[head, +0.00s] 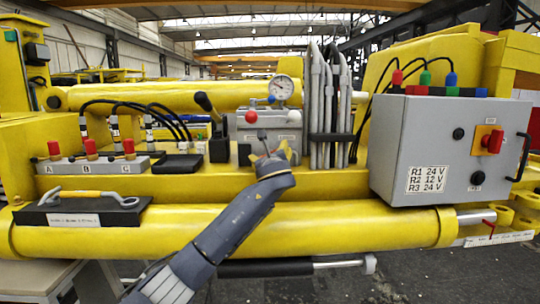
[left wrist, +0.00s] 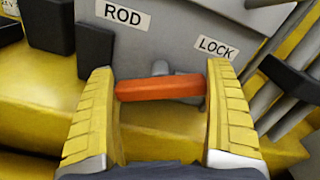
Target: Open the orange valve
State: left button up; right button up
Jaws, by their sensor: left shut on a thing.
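The orange valve (left wrist: 160,88) shows in the left wrist view as a bar-shaped handle lying nearly level on a grey stub, below the ROD and LOCK labels. My left gripper (left wrist: 162,82) has one yellow finger at each end of the handle and is shut on it, lengthwise. In the head view my left gripper (head: 273,152) is at the lower front of the grey valve block (head: 268,127). My right gripper is in neither view.
A gauge (head: 281,87) tops the valve block, with grey hoses (head: 328,105) close on its right. A grey control box (head: 440,150) stands farther right. A switch panel (head: 92,163) and a black plate with a wrench (head: 82,207) are left. A yellow cylinder (head: 350,230) runs below.

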pick_arm(q)
jog(key=shift+n, duration=0.4)
jog(key=o, duration=0.9)
jog(key=shift+o, duration=0.2)
jog(key=shift+s, duration=0.1)
jog(key=s, duration=1.1)
jog(key=shift+s+d, duration=0.35)
jog(key=shift+s, duration=0.05)
jog(key=shift+c, duration=0.2)
